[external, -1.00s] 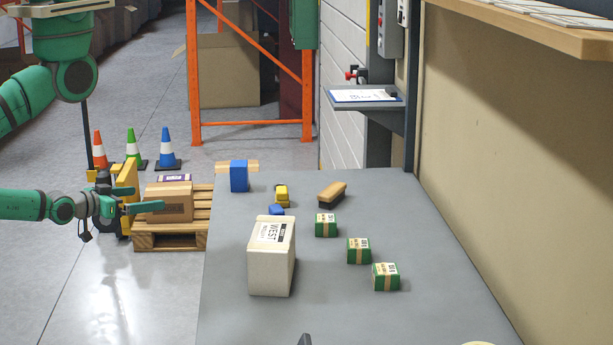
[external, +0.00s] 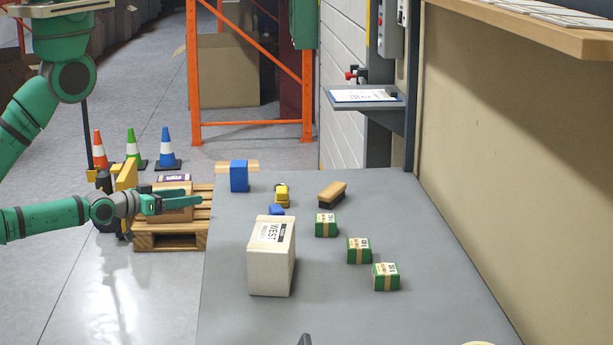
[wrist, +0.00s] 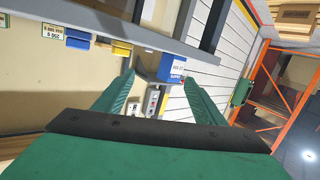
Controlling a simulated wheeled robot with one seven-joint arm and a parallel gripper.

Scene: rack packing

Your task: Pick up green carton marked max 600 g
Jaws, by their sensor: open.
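Three green cartons with tan bands and pale labels stand in a slanting row on the grey table: a far one (external: 326,226), a middle one (external: 358,251) and a near one (external: 386,277). Their labels are too small to read, so I cannot tell which is marked max 600 g. My gripper (external: 190,200) is at the left, just short of the table's left edge and in front of the pallet, well apart from the cartons. In the wrist view my gripper (wrist: 158,82) shows two green fingers spread apart with nothing between them. No green carton can be made out there.
A white box marked WEST (external: 271,262) stands on the table (external: 330,310) between my gripper and the cartons. A blue box (external: 239,177), a small yellow item (external: 282,194) and a brush (external: 332,194) lie farther back. A wall (external: 510,160) borders the right side.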

